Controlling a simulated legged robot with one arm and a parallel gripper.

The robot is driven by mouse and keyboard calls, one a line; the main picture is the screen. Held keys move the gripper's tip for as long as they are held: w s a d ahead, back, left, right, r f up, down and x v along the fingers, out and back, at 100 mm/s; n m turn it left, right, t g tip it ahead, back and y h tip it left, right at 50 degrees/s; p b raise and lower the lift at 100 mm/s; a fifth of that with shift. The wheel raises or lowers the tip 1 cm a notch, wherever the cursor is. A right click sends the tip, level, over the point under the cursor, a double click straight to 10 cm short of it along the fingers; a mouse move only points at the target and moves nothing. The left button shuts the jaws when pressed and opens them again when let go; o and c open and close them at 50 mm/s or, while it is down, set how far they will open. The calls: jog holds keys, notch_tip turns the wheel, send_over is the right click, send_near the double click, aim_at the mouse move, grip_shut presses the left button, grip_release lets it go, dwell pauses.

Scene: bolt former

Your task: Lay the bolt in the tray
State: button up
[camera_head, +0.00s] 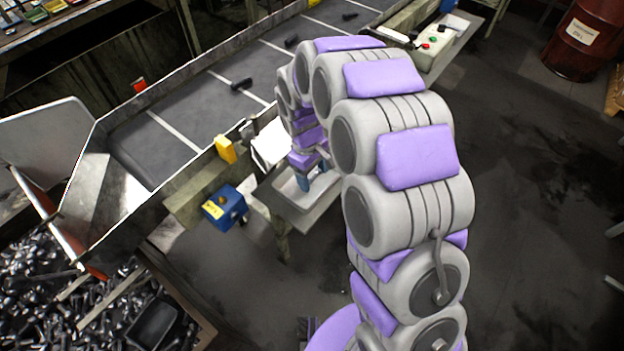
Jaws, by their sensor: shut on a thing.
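My gripper (304,183) shows small and partly hidden behind my arm, with blue fingertips pointing down. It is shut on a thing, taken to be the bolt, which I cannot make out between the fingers. The gripper is over or at a pale, shallow metal tray (322,197) on a side shelf beside the conveyor. From this angle I cannot tell whether the fingers touch the tray. My arm hides part of the tray's right side.
Dark bolts (241,84) lie spaced along the conveyor belt (215,110). A blue box with a button (226,207) and a yellow block (226,149) are left of the tray. A bin of loose bolts (60,300) is lower left.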

aim_at(313, 176)
jog(key=shift+w+d+f, duration=0.1)
jog(key=shift+w+d, duration=0.1)
jog(key=shift+d, duration=0.4)
jog(key=shift+w+d, duration=0.15)
jog(key=shift+d, duration=0.4)
notch_tip(313, 176, down, 3)
jog(key=shift+r+b, duration=0.1)
jog(key=shift+b, duration=0.5)
jog(key=shift+a+f, duration=0.25)
jog(key=shift+a, duration=0.95)
jog(key=shift+d+f, duration=0.25)
jog(key=shift+d, duration=0.7)
jog(key=shift+d+f, duration=0.2)
jog(key=shift+a, duration=0.2)
jog(key=o, duration=0.8)
jog(key=shift+a+f, duration=0.1)
jog(key=shift+a, duration=0.2)
jog(key=shift+o, duration=1.4)
jog(key=shift+a, duration=0.45)
jog(key=shift+o, duration=0.4)
jog(key=shift+d, duration=0.5)
jog(key=shift+d+r, duration=0.25)
jog(key=shift+r, duration=0.1)
notch_tip(313, 176, up, 12)
jog(key=a+p, duration=0.2)
jog(key=shift+w+r, duration=0.2)
jog(key=shift+w, duration=0.25)
